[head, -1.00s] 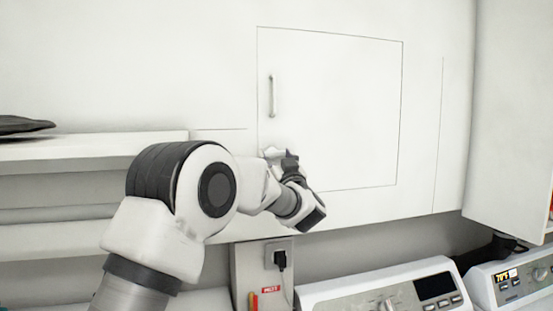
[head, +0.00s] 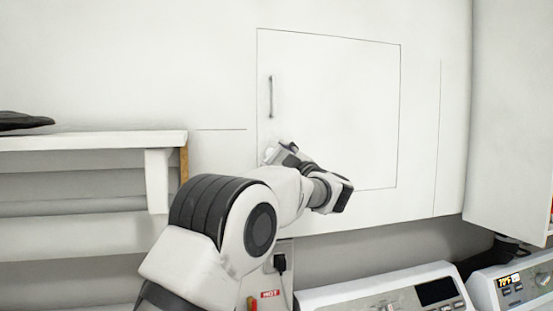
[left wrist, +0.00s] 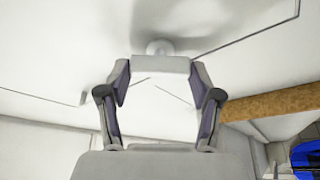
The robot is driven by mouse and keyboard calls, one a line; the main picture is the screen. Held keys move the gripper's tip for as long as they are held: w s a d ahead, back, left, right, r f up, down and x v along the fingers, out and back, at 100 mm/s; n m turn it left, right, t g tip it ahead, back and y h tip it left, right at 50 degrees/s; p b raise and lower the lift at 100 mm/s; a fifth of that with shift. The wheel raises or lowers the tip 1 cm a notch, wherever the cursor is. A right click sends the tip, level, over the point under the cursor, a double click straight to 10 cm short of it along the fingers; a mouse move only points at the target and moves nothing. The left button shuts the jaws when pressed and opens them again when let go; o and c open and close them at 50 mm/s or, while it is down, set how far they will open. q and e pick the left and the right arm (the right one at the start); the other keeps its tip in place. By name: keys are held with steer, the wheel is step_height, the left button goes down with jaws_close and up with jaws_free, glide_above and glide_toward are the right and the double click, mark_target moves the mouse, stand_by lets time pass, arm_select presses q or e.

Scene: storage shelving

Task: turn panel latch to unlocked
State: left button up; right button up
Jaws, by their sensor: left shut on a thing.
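The panel (head: 335,110) is a white square door with a thin outline, flush in the white wall, with a vertical bar handle (head: 271,97) near its left edge. The latch (head: 268,153) is a small pale piece at the panel's lower left, mostly hidden behind my gripper in the head view. In the left wrist view, the latch's round base (left wrist: 160,46) shows beyond a pale bar between my fingertips. My left gripper (head: 283,152) is shut on the latch; its fingers (left wrist: 160,75) are on either side of the bar. My right gripper is out of view.
A white shelf (head: 80,140) with a dark object (head: 22,121) is at the left. Below the panel are a wall outlet with a plug (head: 279,263) and appliances (head: 395,290). A white cabinet (head: 515,120) stands out at the right.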

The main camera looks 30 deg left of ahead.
arm_select(q)
steer(key=n+g, duration=0.1)
steer(key=n, duration=0.1)
steer(key=n+h+p, duration=0.1)
steer(key=n, duration=0.2)
steer(key=shift+w+r+g, duration=0.1)
steer(key=shift+r+g, duration=0.1)
steer(key=shift+g, duration=0.2)
steer(key=shift+r+n+g+h+p, duration=0.1)
steer(key=shift+n+g+h+p, duration=0.15)
steer(key=shift+n, duration=0.75)
steer(key=shift+r+n+g+h+p, duration=0.1)
steer(key=shift+n+g+h+p, duration=0.2)
steer(key=shift+n, duration=0.7)
steer(key=o, duration=1.1)
steer(key=shift+o, duration=0.2)
steer(key=shift+w+f, duration=0.15)
steer(key=shift+w, duration=0.1)
steer(key=v, duration=1.2)
